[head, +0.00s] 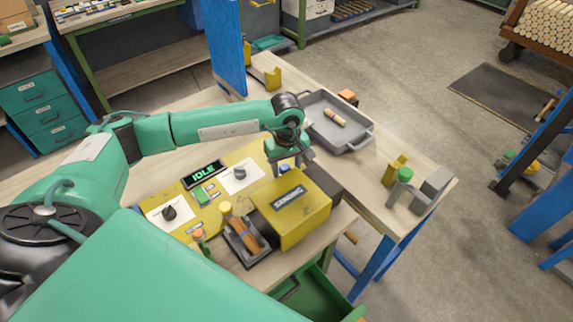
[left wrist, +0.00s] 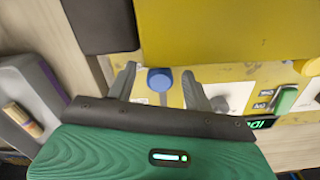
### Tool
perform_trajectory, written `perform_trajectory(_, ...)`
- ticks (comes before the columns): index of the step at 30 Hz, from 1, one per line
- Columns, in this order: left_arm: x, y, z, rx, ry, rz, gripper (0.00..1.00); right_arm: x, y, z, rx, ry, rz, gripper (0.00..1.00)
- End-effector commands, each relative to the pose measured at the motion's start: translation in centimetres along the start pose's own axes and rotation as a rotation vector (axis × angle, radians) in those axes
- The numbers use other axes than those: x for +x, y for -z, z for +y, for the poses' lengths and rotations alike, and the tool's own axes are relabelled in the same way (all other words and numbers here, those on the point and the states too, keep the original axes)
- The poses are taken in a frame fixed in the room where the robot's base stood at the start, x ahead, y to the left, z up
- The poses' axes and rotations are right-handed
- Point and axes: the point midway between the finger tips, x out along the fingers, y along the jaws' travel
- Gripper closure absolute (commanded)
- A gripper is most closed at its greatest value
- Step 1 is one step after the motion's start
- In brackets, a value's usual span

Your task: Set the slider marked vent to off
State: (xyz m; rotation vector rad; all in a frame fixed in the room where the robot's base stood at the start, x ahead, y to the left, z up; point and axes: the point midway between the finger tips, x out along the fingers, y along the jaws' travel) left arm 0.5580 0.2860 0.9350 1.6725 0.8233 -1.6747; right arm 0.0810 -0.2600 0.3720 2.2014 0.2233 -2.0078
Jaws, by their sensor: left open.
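A blue slider knob (left wrist: 160,80) sits on the yellow control panel (left wrist: 180,92) in the left wrist view. In the head view the blue knob (head: 284,168) is partly hidden behind my left gripper (head: 286,168). My left gripper is open, and its two fingers (left wrist: 158,78) stand on either side of the knob, with a gap visible on both sides. I cannot read a vent or off marking beside the knob. The display (head: 203,174) on the panel reads IDLE. My right gripper is not in view.
A yellow box (head: 297,222) stands close beside the blue knob. A grey tray (head: 352,144) lies behind, on the bench.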

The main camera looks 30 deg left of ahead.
Motion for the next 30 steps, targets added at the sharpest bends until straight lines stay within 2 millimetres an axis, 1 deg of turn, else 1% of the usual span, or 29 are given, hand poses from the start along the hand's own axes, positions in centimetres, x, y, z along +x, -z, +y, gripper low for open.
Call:
perform_trajectory(4,-0.7,0.1,0.1,-0.001,-0.003,0.002,0.48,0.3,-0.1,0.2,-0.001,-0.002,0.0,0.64)
perform_trajectory(7,-2.1,0.1,0.1,0.0,-0.004,0.002,0.48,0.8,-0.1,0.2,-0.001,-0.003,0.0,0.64)
perform_trajectory(11,-4.9,0.1,0.1,0.001,-0.006,0.005,0.48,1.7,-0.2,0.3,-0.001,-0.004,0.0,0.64)
perform_trajectory(15,-8.2,0.0,0.1,0.001,-0.005,0.005,0.48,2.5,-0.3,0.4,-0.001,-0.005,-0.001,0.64)
perform_trajectory(18,-10.3,0.0,0.1,0.0,-0.004,0.003,0.48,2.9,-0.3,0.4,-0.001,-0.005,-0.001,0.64)
perform_trajectory(21,-11.9,-0.1,0.1,0.001,-0.002,0.003,0.48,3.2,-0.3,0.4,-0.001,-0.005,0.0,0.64)
perform_trajectory(25,-13.3,-0.1,0.1,0.001,-0.001,0.001,0.48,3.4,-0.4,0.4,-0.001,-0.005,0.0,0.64)
perform_trajectory(30,-13.8,-0.1,0.1,0.001,0.0,0.0,0.48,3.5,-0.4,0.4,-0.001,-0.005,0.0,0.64)
